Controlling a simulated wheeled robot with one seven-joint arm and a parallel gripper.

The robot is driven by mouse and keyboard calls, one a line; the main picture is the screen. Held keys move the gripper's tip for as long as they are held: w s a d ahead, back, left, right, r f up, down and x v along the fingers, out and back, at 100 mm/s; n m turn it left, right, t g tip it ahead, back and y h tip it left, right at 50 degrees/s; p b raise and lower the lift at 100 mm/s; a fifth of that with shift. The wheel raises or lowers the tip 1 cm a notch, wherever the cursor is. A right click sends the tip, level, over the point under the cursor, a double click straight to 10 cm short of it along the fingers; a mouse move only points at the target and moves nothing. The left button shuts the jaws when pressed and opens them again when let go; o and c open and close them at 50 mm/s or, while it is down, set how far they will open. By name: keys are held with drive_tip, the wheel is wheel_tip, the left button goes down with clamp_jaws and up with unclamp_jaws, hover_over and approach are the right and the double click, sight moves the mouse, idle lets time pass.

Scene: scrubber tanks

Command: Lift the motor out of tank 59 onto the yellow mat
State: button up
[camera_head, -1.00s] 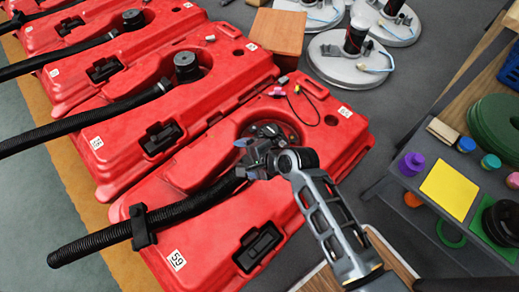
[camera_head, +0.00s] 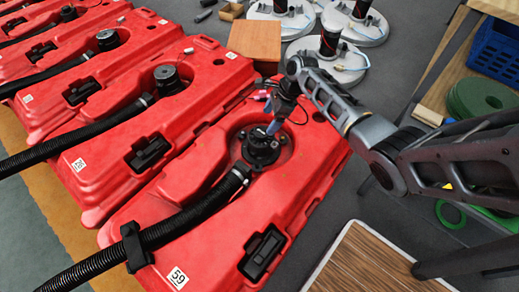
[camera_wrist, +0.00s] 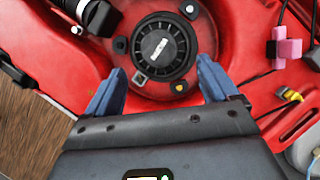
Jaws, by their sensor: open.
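The motor (camera_head: 262,150) is a round black unit in the recess of red tank 59 (camera_head: 215,240), the nearest tank. In the wrist view the motor (camera_wrist: 163,47) shows a ribbed round top with a pale label. My gripper (camera_head: 275,125) is just above the motor in the head view. In the wrist view its blue fingers (camera_wrist: 160,75) are open and spread either side of the motor's lower edge, with nothing between them; contact cannot be told.
A black hose (camera_head: 195,210) runs to the motor's recess. Pink (camera_wrist: 287,47) and yellow (camera_wrist: 290,95) wire connectors lie right of the motor. More red tanks stand left, an orange-brown box (camera_head: 255,42) and round white units (camera_head: 330,50) behind. A wooden top (camera_head: 365,265) is at front.

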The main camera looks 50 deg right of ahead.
sight(261, 131)
drive_tip(key=b+x, duration=0.3)
drive_tip(key=x, duration=0.3)
drive_tip(key=shift+r, duration=0.1)
drive_tip(key=c, duration=1.2)
drive_tip(key=shift+w+r, duration=0.1)
drive_tip(key=shift+c, duration=0.5)
drive_tip(key=shift+r+p, duration=0.4)
drive_tip(key=shift+r, duration=0.15)
wheel_tip(261, 131, up, 9)
drive_tip(key=p, duration=0.4)
drive_tip(key=shift+r+p, duration=1.1)
drive_tip(key=shift+p, duration=0.45)
